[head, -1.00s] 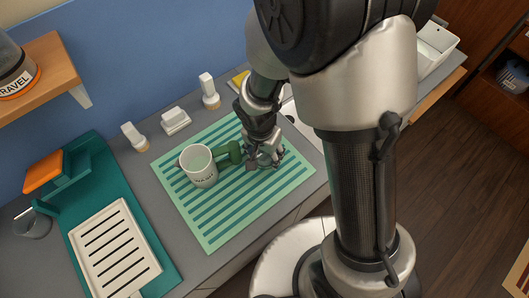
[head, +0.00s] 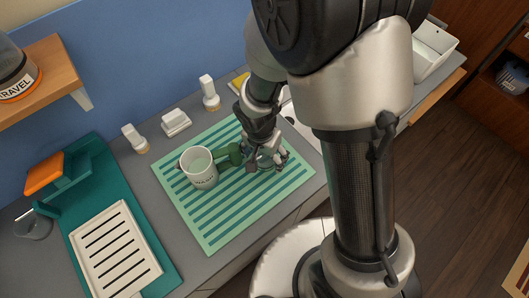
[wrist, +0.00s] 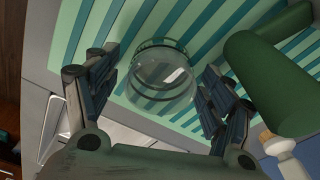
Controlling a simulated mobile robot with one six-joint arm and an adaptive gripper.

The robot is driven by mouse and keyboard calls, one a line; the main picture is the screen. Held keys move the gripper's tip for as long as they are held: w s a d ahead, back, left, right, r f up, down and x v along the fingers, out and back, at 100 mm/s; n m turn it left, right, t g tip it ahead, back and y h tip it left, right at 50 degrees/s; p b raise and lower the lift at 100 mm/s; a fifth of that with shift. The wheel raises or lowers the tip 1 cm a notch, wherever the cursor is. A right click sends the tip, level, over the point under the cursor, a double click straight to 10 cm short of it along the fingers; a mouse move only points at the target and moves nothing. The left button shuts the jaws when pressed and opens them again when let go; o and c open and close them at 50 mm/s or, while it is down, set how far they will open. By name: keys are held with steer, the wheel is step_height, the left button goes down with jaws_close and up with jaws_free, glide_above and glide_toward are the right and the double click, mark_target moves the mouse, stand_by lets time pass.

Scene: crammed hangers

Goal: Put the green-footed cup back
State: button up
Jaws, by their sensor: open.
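A clear glass cup (wrist: 160,78) stands on the striped green mat (wrist: 75,30) in the wrist view. Dark green bands show around it; I cannot tell whether one is its foot. My gripper (wrist: 155,74) is open, with one finger on each side of the cup and gaps between. In the head view my gripper (head: 266,160) is low over the right part of the mat and hides most of that cup.
A white mug (head: 199,170) marked "WASH" stands left of my gripper. A thick green piece (head: 229,154) lies between them, close to the fingers. A teal board with a slotted white tray (head: 115,250) is at left, near another clear glass (head: 34,225). White-topped items line the wall.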

step_height(320, 180, up, 17)
steer(key=s+a+p, duration=0.1)
steer(key=s+p, duration=0.1)
steer(key=p, duration=0.3)
steer(key=s+d+r+n+t+b, duration=0.1)
steer(key=s+d+r+n+t, duration=0.2)
steer(key=s+d+r+n, duration=0.3)
steer(key=shift+s+d+r+n+y, duration=0.35)
steer(key=shift+s+d+r, duration=2.45)
steer(key=shift+r, duration=1.15)
